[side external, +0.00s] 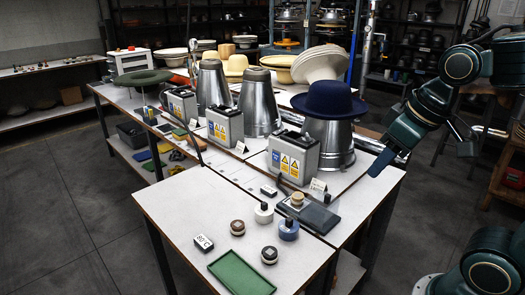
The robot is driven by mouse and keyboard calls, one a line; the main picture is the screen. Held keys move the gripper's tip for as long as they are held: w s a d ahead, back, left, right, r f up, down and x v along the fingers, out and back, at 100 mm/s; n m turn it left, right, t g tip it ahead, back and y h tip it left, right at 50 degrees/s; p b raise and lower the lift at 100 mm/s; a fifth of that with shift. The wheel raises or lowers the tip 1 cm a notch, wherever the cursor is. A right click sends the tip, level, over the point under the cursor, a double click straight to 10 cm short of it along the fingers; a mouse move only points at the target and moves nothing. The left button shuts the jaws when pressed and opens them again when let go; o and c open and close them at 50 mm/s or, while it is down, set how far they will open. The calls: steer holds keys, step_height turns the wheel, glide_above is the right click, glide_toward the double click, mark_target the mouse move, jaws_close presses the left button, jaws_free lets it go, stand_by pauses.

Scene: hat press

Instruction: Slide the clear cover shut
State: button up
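A dark flat tray (322,222) lies on the white table, right of centre in the side view. A greyish see-through panel that may be the clear cover (309,214) seems to lie over part of it. How far the panel covers the tray is too small to tell. A cork-coloured knob (297,199) and a small black knob (327,199) show at its back edge. My gripper (395,150) hangs at the right, beyond the table's right edge and apart from the tray. One blue-tipped finger points down left; its opening is unclear.
A blue hat (329,99) on a metal form stands behind the tray, close to my gripper. Grey boxes with warning labels (293,157) line the table. Small round pots (288,229) and a green tray (241,273) lie in front. The floor at left is clear.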

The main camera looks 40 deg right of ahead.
steer(key=w+d+f+g, duration=0.2)
steer(key=w+d, duration=0.3)
steer(key=w, duration=0.5)
steer(key=g, duration=0.3)
glide_above(328, 195)
step_height(328, 195, down, 7)
step_height(328, 195, down, 14)
steer(key=shift+r, duration=0.15)
jaws_close()
